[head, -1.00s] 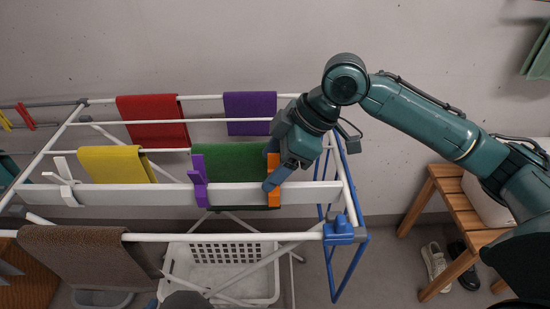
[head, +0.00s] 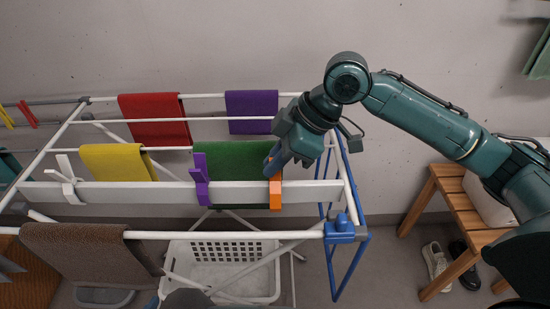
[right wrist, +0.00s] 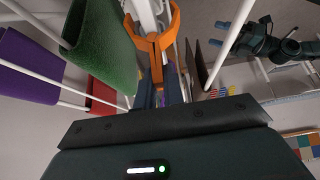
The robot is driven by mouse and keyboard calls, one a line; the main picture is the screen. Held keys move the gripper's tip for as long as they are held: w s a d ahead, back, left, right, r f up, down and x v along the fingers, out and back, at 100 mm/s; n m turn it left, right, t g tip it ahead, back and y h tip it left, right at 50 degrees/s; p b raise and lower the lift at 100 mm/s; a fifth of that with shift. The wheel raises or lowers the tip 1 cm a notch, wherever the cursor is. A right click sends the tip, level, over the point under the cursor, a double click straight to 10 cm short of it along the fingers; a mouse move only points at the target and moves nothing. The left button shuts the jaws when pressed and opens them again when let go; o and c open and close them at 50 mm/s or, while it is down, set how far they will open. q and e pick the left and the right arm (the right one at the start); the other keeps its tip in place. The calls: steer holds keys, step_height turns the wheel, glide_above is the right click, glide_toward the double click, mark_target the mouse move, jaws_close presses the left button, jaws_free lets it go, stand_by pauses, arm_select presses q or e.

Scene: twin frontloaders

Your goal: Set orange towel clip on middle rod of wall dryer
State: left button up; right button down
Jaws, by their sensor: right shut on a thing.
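The orange towel clip (head: 276,194) sits upright over the flat white bar in front of the dryer, at the right part of the bar. My right gripper (head: 271,160) is shut on the clip's upper end. In the right wrist view the clip's open-ended jaws (right wrist: 154,40) straddle the white bar. The wall dryer's white rods run behind the bar. A middle rod (head: 225,121) passes between the back rod and the rod bearing the green towel. My left gripper (right wrist: 219,34) shows small in the right wrist view, its blue fingers apart and empty.
A purple clip (head: 200,181) and a white clip (head: 66,180) sit on the same bar. Green (head: 232,161), yellow (head: 118,163), red (head: 155,120) and purple (head: 251,112) towels hang behind. A brown towel (head: 80,255) hangs in front. A wooden bench (head: 455,205) stands right.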

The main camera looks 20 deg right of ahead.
stand_by(0.3)
steer(key=shift+w+r+p, duration=0.1)
steer(key=shift+r+p, duration=0.45)
steer(key=shift+p, duration=0.2)
steer(key=shift+r+p, duration=1.25)
steer(key=shift+p, duration=0.15)
step_height(320, 180, up, 3)
steer(key=p, duration=0.3)
steer(key=shift+r+p, duration=0.8)
steer(key=shift+p, duration=0.35)
steer(key=shift+r, duration=0.15)
arm_select(q)
steer(key=a+r, duration=0.1)
steer(key=s+a+r+g+y, duration=0.1)
steer(key=shift+s+a+r, duration=0.1)
steer(key=shift+a+r, duration=0.1)
steer(key=shift+a, duration=0.2)
